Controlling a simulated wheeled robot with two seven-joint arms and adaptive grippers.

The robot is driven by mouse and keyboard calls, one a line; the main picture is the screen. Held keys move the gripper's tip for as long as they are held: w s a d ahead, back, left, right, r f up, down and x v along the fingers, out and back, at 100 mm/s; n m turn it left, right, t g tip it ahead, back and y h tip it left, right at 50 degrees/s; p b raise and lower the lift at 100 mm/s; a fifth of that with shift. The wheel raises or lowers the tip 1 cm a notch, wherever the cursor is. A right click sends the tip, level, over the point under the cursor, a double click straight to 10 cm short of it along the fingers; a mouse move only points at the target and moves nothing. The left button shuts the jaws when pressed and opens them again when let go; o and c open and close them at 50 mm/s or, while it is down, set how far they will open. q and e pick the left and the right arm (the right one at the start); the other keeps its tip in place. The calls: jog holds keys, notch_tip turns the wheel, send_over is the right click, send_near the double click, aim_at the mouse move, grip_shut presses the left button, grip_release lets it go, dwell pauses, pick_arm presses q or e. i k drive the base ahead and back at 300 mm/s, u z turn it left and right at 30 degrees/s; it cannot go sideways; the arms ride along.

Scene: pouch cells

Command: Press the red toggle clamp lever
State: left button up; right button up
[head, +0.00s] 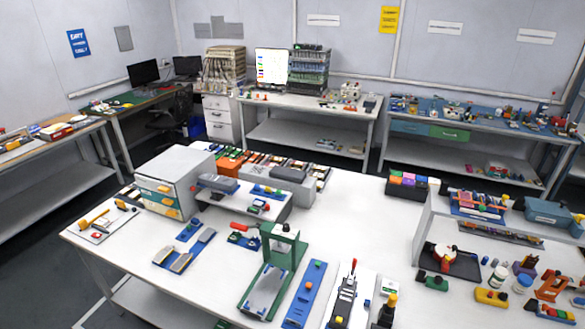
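A red lever (239,227) rises at a slant from a small blue clamp base (243,240) on the white table. It stands left of a green press-like frame (280,245). A second upright lever with a dark and red handle (353,268) stands on a metal fixture (343,301) near the front edge. I cannot tell for sure from this distance which is the toggle clamp. Neither of my grippers is in view.
A white drawer cabinet (172,180) and a small raised shelf (243,200) stand at the left. A blue strip with buttons (305,294) lies right of the green frame. The table's middle (345,215) is clear.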

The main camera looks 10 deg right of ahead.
aim_at(355, 261)
jog(key=k, duration=1.05)
jog(key=z, duration=0.85)
jog(key=i, duration=1.15)
jog(key=u, duration=0.3)
